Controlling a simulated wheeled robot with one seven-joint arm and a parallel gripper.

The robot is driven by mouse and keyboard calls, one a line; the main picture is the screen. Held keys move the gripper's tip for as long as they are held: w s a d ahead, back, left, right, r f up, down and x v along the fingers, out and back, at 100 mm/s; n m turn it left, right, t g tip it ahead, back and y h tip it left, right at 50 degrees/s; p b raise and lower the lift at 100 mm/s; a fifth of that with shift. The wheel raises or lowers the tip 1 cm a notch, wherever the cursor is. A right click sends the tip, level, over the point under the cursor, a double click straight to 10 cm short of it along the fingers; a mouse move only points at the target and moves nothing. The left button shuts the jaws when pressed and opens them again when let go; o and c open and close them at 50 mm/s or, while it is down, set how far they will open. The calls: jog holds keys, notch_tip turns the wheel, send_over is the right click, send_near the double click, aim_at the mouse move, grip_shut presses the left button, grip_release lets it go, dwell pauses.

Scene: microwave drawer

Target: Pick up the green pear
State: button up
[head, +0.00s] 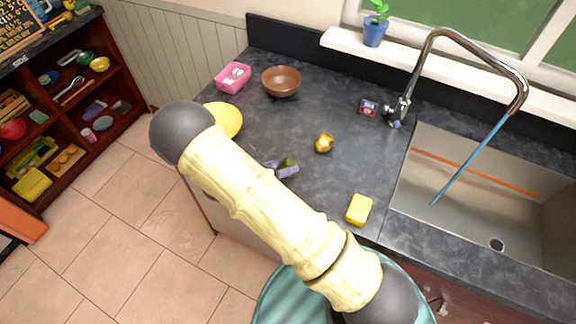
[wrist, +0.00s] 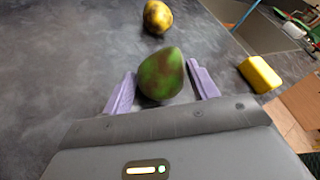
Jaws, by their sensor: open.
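The green pear (wrist: 161,74) lies on the dark counter, mottled green and brown. In the wrist view it sits between the two purple fingers of my gripper (wrist: 162,92), which are open with one on each side of it. I cannot tell whether either finger touches it. In the head view the pear (head: 289,163) shows only in small part beside my gripper (head: 281,168), and my pale arm hides some of the counter near it.
A yellow-brown round fruit (head: 324,143) and a yellow sponge (head: 359,209) lie nearby on the counter (head: 330,100). A brown bowl (head: 281,82), pink container (head: 233,78) and yellow object (head: 226,119) stand farther left. The sink (head: 480,200) is at right.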

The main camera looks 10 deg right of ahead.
aim_at(282, 166)
jog(key=c, duration=0.8)
jog(key=shift+c, duration=0.2)
notch_tip(282, 166, up, 10)
jog(key=shift+b, duration=0.95)
